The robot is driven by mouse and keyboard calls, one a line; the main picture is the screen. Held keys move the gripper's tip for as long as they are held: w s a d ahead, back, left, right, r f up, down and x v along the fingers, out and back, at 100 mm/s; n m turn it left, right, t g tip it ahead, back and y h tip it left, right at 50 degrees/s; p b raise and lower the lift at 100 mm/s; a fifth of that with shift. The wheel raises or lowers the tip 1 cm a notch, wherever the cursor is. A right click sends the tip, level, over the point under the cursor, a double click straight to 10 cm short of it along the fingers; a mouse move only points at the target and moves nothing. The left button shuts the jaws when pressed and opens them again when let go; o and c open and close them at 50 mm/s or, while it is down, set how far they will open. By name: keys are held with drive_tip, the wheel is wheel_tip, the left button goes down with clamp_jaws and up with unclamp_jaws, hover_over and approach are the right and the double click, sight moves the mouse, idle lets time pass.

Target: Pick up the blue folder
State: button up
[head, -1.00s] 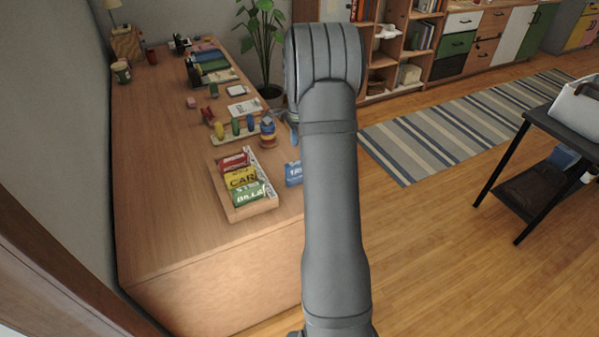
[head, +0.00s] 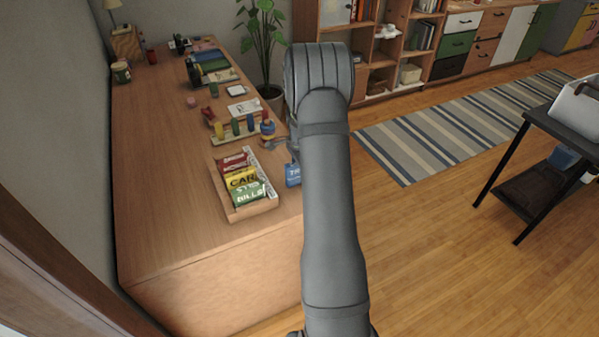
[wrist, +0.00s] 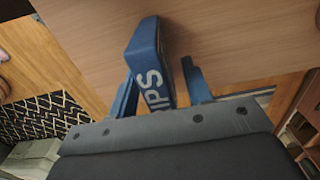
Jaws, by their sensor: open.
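The blue folder (head: 292,174) is at the right edge of the wooden desk, beside a tray, mostly hidden behind my arm in the head view. In the wrist view the blue folder (wrist: 150,62) shows white letters, partly readable as "IPS", and reaches down between my fingers. My gripper (wrist: 160,88) is open, with one blue finger on each side of the folder. A gap shows between the folder and the right finger; the left finger is close to it, and I cannot tell if they touch. In the head view my fingertips are hard to make out.
A wooden tray (head: 252,209) holds red, yellow and green folders just left of the blue one. A peg toy (head: 235,128) and a ring stacker (head: 267,130) stand behind it. A plant (head: 262,40) rises past the desk. The near left desk is clear.

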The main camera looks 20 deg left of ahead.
clamp_jaws()
drive_tip(key=shift+r, duration=0.1)
